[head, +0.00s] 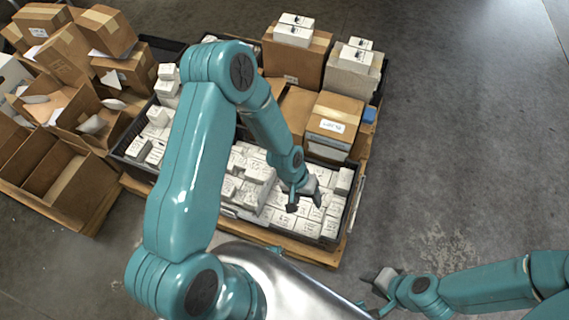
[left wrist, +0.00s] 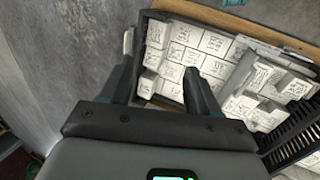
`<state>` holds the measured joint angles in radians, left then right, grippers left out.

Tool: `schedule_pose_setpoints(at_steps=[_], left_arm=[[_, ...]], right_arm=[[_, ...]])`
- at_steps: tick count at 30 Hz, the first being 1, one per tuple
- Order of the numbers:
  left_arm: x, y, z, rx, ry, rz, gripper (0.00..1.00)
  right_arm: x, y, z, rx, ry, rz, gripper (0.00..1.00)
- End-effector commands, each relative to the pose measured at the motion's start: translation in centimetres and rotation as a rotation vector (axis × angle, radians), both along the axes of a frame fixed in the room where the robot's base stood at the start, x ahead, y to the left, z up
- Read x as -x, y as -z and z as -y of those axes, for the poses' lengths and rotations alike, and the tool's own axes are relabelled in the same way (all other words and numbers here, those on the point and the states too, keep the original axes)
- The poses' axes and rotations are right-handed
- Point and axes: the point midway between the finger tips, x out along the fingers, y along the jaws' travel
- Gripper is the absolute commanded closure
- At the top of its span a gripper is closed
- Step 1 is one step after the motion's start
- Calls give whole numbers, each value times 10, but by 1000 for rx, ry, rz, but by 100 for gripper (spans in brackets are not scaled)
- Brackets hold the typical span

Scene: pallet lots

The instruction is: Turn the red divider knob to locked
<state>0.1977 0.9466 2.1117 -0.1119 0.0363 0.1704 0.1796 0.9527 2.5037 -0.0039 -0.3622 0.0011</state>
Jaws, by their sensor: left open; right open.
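I see no red divider knob in either view; my left arm hides part of the black crate (head: 327,242) in the head view. My left gripper (head: 305,203) is open above the front right part of this crate, which holds many small white boxes (head: 285,217). In the left wrist view the open fingers of my left gripper (left wrist: 160,88) point towards white boxes (left wrist: 188,55) near a crate edge, with nothing clearly between them. My right gripper (head: 368,292) is open and empty, low over the floor to the right of the crate.
Cardboard boxes (head: 335,115) and small white cartons (head: 294,30) stand at the back of the pallet. Open brown cartons (head: 60,185) and stacked boxes (head: 110,30) fill the left side. The grey floor (head: 460,130) to the right is clear.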

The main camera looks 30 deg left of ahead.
Motion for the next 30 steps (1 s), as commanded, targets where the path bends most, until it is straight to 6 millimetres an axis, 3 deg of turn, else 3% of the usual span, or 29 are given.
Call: schedule_pose_setpoints(at_steps=[1,11,14,18,21,24,30], left_arm=[[-13,18,-6,-5,-14,1,39],[-89,62,-55,-70,-104,-28,39],[-116,76,-80,-108,-149,-40,39],[-155,92,-131,-189,-247,-64,39],[-173,90,-167,-249,-330,-87,39],[-181,82,-192,-292,-395,-104,39],[-183,76,-208,-322,-442,-121,39]], right_arm=[[0,19,0,0,1,0,57],[-2,86,1,2,6,3,57],[-2,116,2,2,8,3,57],[-3,168,3,2,11,5,57],[-3,197,4,2,15,6,57],[-4,212,4,2,16,7,57],[-5,219,5,4,18,9,57]])
